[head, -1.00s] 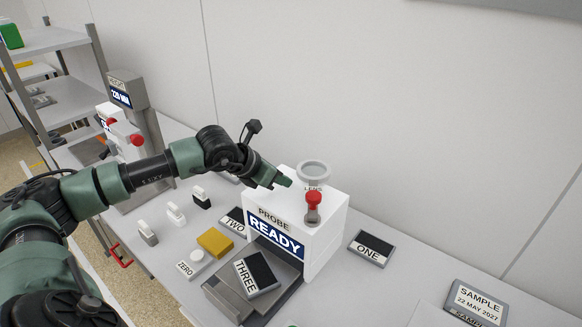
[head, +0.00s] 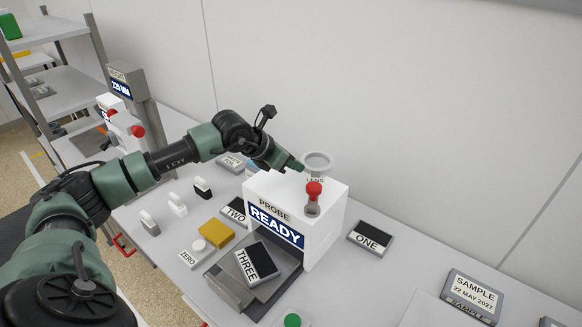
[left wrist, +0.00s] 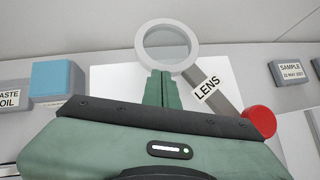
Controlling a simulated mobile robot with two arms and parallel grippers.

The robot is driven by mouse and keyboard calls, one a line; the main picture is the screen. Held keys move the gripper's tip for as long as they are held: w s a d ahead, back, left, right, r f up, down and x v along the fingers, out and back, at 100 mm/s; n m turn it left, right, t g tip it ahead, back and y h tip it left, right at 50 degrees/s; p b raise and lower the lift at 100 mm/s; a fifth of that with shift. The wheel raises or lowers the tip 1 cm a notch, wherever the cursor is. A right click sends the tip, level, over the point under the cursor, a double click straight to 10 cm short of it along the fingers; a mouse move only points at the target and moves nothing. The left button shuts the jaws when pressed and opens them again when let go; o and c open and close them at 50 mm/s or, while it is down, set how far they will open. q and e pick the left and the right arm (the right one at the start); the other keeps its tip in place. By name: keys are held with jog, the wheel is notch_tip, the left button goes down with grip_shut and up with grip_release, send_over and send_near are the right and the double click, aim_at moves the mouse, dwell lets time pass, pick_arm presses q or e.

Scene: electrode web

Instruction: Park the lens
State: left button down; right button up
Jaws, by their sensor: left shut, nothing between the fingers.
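The lens (head: 318,161) is a round grey ring with glass on top of the white probe box (head: 277,235), at the box's back. In the left wrist view the lens ring (left wrist: 167,46) sits on an arm labelled LENS (left wrist: 209,88). My left gripper (head: 301,167) is shut and empty, its fingertips right at the near side of the ring. In the left wrist view the fingertips (left wrist: 162,75) overlap the ring's lower edge; I cannot tell whether they touch it. A red knob (head: 314,190) stands on the box beside the lens. My right gripper is out of view.
Plates marked ONE (head: 370,238), TWO (head: 235,210) and THREE (head: 257,262) lie around the box. A SAMPLE tray (head: 473,294) is at right.

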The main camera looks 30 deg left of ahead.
aim_at(327, 168)
pick_arm(q)
jog(key=w+d+m+h+b, duration=0.1)
jog(key=d+m, duration=0.1)
jog(key=w+d+m+g+h+b, duration=0.1)
jog(key=w+d+m+h+b, duration=0.1)
jog(key=shift+w+f+g, duration=0.1)
jog(key=shift+w+g, duration=0.1)
jog(key=shift+g, duration=0.1)
jog(key=shift+w+d+m, duration=0.15)
jog(key=shift+d+m, duration=0.1)
jog(key=shift+m, duration=0.15)
jog(key=shift+w+d+b, duration=0.2)
jog(key=shift+d+b, duration=0.15)
jog(key=shift+d, duration=0.35)
